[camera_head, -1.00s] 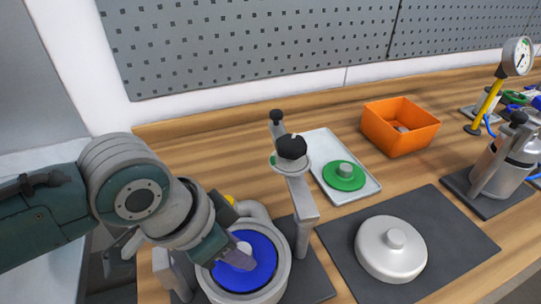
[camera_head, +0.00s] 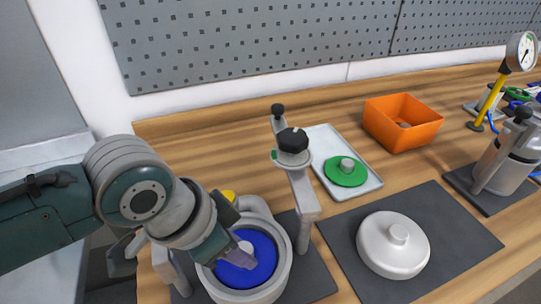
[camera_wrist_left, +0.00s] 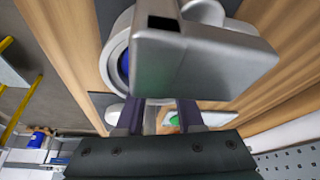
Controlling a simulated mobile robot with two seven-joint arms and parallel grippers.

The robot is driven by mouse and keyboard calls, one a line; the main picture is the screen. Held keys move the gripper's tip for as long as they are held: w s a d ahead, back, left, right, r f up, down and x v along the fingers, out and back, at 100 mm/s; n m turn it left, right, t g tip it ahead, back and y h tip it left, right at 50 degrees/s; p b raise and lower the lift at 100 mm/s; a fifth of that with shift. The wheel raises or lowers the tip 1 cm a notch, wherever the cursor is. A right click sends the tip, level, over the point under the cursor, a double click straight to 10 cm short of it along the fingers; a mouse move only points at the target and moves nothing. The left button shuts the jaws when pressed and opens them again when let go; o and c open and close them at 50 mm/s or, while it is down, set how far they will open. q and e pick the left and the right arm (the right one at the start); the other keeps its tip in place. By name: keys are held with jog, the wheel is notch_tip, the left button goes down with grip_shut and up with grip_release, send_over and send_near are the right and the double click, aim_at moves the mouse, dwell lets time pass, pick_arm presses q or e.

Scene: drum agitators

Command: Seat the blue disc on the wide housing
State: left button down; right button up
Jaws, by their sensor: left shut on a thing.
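The blue disc (camera_head: 262,268) lies level inside the round grey rim of the wide housing (camera_head: 283,272), at the lower middle of the head view. My left gripper (camera_head: 240,253) reaches in from the left, shut on the pale knob at the disc's centre. The fingers partly hide the knob, and I cannot tell whether the disc touches its seat. In the left wrist view, a sliver of the blue disc (camera_wrist_left: 124,65) shows within the rim. A large grey block there hides most of it. My right gripper is not in view.
A bracket arm with a black knob (camera_head: 292,140) stands beside the housing. A silver lid (camera_head: 390,250) sits on a dark mat to the right. A green disc (camera_head: 346,173) lies in a white tray (camera_head: 325,143). Behind are an orange bin (camera_head: 402,122) and a gauge (camera_head: 521,50).

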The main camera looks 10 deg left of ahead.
pick_arm(q)
jog(key=shift+f, duration=0.25)
dwell(0.3)
jog(key=shift+c, duration=2.3)
grip_release()
jog(key=p+v, duration=0.2)
jog(key=v, duration=0.8)
jog(key=shift+s, duration=0.1)
